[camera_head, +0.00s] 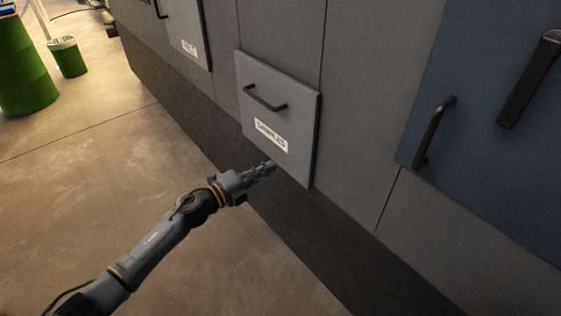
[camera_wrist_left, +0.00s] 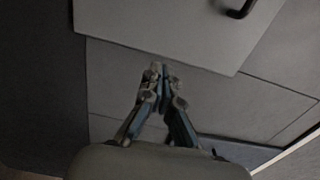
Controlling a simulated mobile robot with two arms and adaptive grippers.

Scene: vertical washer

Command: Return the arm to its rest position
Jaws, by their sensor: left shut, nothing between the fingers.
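My left arm (camera_head: 150,246) reaches in from the lower left in the head view. My left gripper (camera_head: 268,167) is shut and empty, just below the lower edge of a labelled grey panel. In the left wrist view the fingers of the gripper (camera_wrist_left: 160,72) meet at their tips, in front of the panel's lower edge. Whether the tips touch the machine cannot be told. My right gripper is not in view.
The grey panel (camera_head: 300,105) has a black handle (camera_head: 265,100) and stands slightly proud of the grey machine wall (camera_head: 360,60). A blue door (camera_head: 490,150) with black handles is at right. Green barrels (camera_head: 22,65) stand far left. Open floor (camera_head: 90,165) lies left.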

